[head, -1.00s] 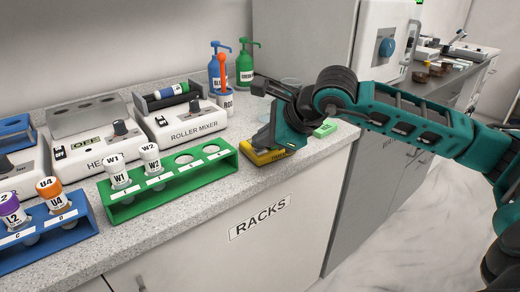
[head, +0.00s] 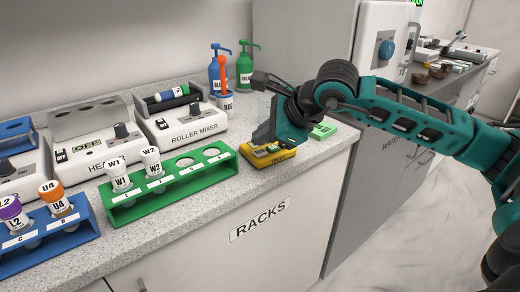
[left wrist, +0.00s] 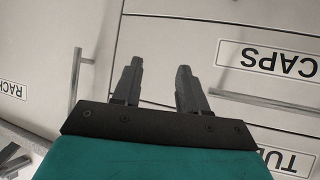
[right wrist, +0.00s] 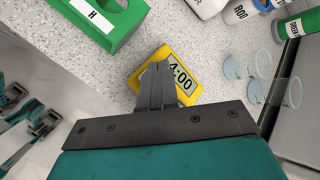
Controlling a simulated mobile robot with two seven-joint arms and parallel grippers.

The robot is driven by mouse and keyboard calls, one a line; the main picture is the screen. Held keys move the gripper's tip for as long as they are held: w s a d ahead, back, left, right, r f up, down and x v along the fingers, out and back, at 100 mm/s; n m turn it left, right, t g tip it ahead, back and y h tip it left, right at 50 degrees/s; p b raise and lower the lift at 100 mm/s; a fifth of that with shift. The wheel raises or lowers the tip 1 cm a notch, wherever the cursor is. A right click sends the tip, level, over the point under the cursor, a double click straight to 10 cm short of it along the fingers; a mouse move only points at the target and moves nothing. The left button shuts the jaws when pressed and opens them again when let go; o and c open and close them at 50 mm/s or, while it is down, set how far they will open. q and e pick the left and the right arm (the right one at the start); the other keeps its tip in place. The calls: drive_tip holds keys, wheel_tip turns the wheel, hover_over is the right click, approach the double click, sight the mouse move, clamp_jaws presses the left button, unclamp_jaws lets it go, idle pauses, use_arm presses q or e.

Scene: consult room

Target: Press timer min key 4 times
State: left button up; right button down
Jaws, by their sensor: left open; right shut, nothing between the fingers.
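The yellow timer (head: 268,155) lies on the counter to the right of the green rack. In the right wrist view the timer (right wrist: 180,77) shows 4:00 on its display. My right gripper (right wrist: 157,68) is shut with nothing between its fingers. It points down over the timer, and its fingers hide part of the timer's face, so the min key cannot be made out. Whether the fingertips touch it is not clear. My left gripper (left wrist: 159,68) is open and empty, in front of cabinet drawers away from the timer.
The green rack (head: 180,185) with vials W1 and W2 stands left of the timer. A roller mixer (head: 180,125), pump bottles (head: 245,65) and clear cups (right wrist: 258,75) are behind. A small green item (head: 323,131) lies to the timer's right. The counter's front edge is close.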

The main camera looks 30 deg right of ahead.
sight(263, 154)
drive_tip(key=shift+r+p, duration=0.35)
drive_tip(key=shift+r, duration=0.2)
drive_tip(key=shift+r+p, duration=1.3)
drive_tip(key=shift+r, duration=0.65)
